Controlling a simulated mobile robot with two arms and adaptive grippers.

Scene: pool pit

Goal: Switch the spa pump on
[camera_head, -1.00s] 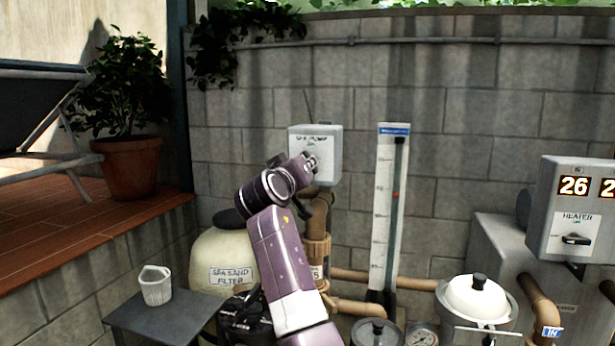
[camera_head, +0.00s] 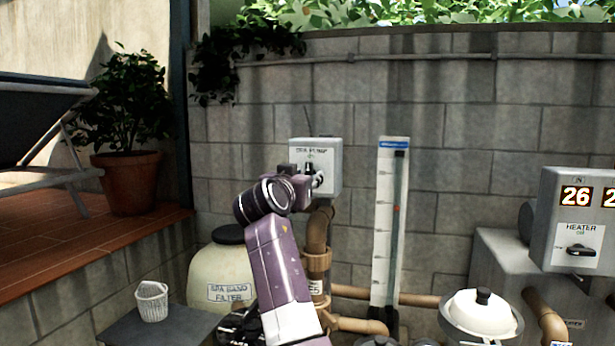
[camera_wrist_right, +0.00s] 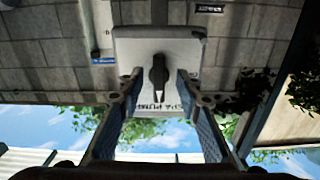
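The spa pump switch box (camera_head: 329,155) is a light grey box on the block wall, labelled "SPA PUMP". Its black knob (camera_head: 309,168) is partly hidden by my right gripper (camera_head: 313,180), which is at the lower front of the box. In the right wrist view the box (camera_wrist_right: 190,50) appears upside down. The knob (camera_wrist_right: 158,72) stands with its long axis roughly vertical there. It lies between the two spread fingers of my right gripper (camera_wrist_right: 156,84), with gaps visible on both sides. My left gripper is not in view.
A heater box (camera_head: 560,235) with a knob and red digits is at right. A tall gauge (camera_head: 384,215) and brown pipes (camera_head: 317,262) stand close right of my arm. A sand filter (camera_head: 215,270) and white basket (camera_head: 152,302) are at left.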

